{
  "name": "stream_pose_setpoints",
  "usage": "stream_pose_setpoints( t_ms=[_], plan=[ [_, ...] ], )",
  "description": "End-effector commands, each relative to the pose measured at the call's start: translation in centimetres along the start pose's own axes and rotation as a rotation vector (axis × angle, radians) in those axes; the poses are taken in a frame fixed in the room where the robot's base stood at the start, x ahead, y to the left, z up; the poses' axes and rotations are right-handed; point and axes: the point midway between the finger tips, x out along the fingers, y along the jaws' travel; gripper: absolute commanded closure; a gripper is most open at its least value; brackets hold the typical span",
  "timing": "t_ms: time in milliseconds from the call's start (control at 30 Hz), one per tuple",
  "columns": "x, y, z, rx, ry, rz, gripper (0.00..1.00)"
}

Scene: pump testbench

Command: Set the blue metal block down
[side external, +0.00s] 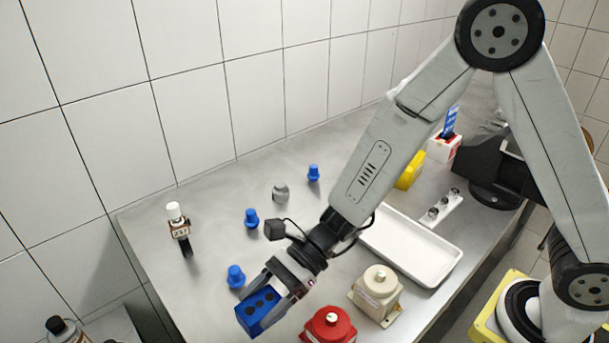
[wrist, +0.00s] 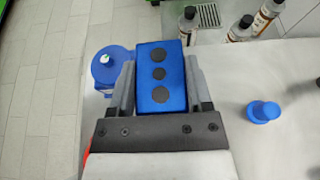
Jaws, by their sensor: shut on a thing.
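The blue metal block (side external: 249,318) has dark round spots on its face and shows at the lower middle of the side external view. My gripper (side external: 270,300) is shut on it. In the wrist view the block (wrist: 160,68) sits between the two fingers of my gripper (wrist: 160,85), one on each side. The block looks tilted in the side external view. Its underside is hidden, and I cannot tell how far it is from the table.
A red pump-like unit (side external: 330,326) and a cream one (side external: 376,292) stand right of my gripper. A blue one (wrist: 112,68) shows left of the block in the wrist view. Several blue knobs (side external: 236,276) and a white tray (side external: 440,253) stand on the steel table (side external: 205,285).

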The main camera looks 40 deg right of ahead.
Motion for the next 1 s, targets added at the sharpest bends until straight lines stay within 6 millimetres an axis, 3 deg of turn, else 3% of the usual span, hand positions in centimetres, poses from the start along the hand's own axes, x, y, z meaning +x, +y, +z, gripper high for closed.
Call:
stream_pose_setpoints(
  t_ms=[500, 1000],
  plan=[
    [4.0, -3.4, -3.5, 0.000, -0.001, 0.001, 1.00],
    [4.9, -4.2, -4.3, 0.000, -0.001, 0.000, 1.00]
  ],
)
